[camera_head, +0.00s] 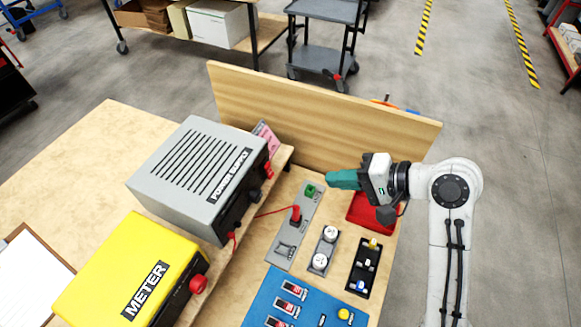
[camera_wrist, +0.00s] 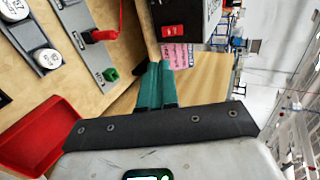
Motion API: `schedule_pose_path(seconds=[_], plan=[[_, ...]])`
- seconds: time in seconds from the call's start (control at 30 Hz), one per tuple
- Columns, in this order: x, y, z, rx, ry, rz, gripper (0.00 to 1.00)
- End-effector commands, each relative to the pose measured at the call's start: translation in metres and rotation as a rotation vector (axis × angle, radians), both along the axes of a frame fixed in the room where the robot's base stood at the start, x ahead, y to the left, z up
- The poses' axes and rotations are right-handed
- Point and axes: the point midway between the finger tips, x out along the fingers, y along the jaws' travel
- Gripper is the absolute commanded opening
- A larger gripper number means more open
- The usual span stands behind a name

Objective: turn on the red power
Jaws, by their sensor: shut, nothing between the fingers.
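The grey power supply (camera_head: 190,165) stands on a raised wooden shelf, its vented top and label visible in the head view. Its dark side panel (camera_wrist: 205,12) is in the wrist view, with a red rocker switch (camera_wrist: 172,31) on it. Whether that switch is on or off is too small to tell. My gripper (camera_head: 329,180) has teal fingers that are shut and empty, above the board to the right of the power supply. In the wrist view the fingertips (camera_wrist: 158,66) are pointed toward the switch side, apart from it, with the pink label (camera_wrist: 178,55) just beyond.
A yellow meter (camera_head: 130,275) stands in front of the power supply. A grey plate with a green block (camera_head: 310,190) and red plug (camera_head: 295,214) lies below my gripper. A red tray (camera_head: 362,212) is nearby. A wooden back panel (camera_head: 310,110) rises behind.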

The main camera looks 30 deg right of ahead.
Motion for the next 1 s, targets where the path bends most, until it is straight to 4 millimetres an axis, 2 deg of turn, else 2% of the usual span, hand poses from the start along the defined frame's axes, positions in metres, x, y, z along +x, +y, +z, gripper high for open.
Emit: schedule_pose_path(seconds=[0.23,0.37,0.87,1.0], plan=[[0.001,0.001,-0.001,-0.001,0.001,0.001,0.0],[0.008,0.006,-0.006,-0.002,0.002,0.002,0.0],[0.073,0.054,-0.051,-0.003,0.003,0.004,0.0],[0.089,0.066,-0.053,-0.004,0.002,0.004,0.0]])
